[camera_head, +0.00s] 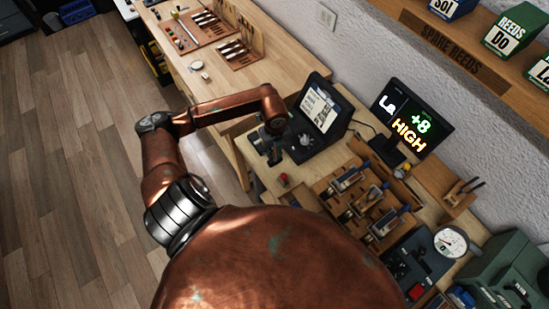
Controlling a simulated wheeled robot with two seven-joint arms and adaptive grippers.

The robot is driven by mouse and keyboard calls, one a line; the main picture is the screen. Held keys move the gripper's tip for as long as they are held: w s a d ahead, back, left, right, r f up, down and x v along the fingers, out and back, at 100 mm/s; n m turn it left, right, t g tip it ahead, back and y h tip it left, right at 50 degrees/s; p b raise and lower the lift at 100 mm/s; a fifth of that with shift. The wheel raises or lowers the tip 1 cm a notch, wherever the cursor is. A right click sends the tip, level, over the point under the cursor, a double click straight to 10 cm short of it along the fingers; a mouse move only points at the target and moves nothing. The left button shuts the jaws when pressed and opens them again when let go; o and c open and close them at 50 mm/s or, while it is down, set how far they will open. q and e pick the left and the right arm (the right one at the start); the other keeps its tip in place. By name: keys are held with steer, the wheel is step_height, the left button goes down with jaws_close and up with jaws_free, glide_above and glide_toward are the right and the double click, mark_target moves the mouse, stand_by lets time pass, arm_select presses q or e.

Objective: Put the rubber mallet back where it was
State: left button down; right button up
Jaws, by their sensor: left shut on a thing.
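My left arm comes up from the bottom, bends to the right and reaches down over the workbench. Its left gripper (269,146) is small and dark at the bench's front edge, beside a black device with a lit screen (322,107). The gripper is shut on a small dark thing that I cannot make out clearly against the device. I cannot pick out the rubber mallet for certain in this view. My right gripper is not in view.
A monitor (411,118) reads "LA +8 HIGH". A wooden rack (337,190) of tools stands in front of it, near a round dial gauge (450,242). A far bench (222,85) holds tool trays. A "SPARE REEDS" shelf (464,62) is on the wall. Floor is clear at left.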

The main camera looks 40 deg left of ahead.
mark_target(275, 159)
arm_select(q)
steer(key=shift+f+p, duration=0.3)
steer(key=shift+f, duration=1.3)
steer(key=shift+f, duration=0.2)
steer(key=c, duration=2)
jaws_free()
steer(key=shift+r, duration=0.1)
step_height(275, 159, up, 12)
steer(key=shift+r+b, duration=0.15)
steer(key=shift+b, duration=0.35)
